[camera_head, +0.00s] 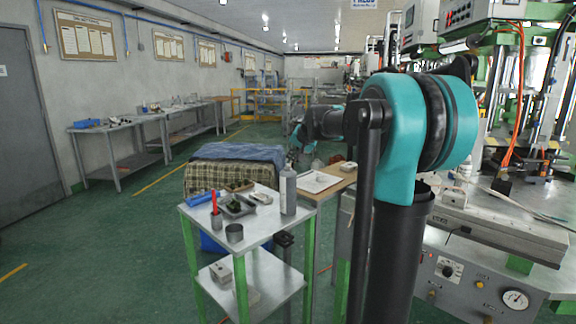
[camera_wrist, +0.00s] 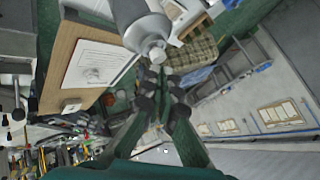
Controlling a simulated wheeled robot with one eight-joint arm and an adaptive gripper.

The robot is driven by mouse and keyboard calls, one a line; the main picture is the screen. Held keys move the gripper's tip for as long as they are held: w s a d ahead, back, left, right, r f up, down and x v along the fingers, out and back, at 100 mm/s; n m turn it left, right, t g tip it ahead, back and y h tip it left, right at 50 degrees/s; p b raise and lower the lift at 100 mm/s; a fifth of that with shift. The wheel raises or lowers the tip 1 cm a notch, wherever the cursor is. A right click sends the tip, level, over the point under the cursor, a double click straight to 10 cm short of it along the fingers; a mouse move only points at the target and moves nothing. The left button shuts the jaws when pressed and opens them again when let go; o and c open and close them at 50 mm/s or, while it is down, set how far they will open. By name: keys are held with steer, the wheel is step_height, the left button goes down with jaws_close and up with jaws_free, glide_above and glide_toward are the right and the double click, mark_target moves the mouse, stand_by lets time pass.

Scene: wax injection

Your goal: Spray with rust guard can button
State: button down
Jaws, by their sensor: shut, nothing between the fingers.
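A grey spray can (camera_head: 288,190) stands upright on the small green-legged metal table (camera_head: 264,224). In the wrist view, the can (camera_wrist: 137,22) is at the top with its narrow top and button (camera_wrist: 156,54) facing my fingers. My gripper (camera_head: 296,150) is above the can in the head view, apart from it. In the wrist view, my gripper (camera_wrist: 163,80) is shut with nothing held, its fingertips just below the button in the picture. I cannot tell the exact gap between the fingertips and the button.
The table also holds a dark tray (camera_head: 237,206), a metal cup (camera_head: 234,233) and a red-tipped tool in a holder (camera_head: 216,215). A clipboard (camera_head: 318,181) lies on a wooden surface behind. A machine (camera_head: 492,260) stands at right. Floor at left is clear.

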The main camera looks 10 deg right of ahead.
steer(key=shift+r, duration=2.9)
steer(key=shift+f, duration=3)
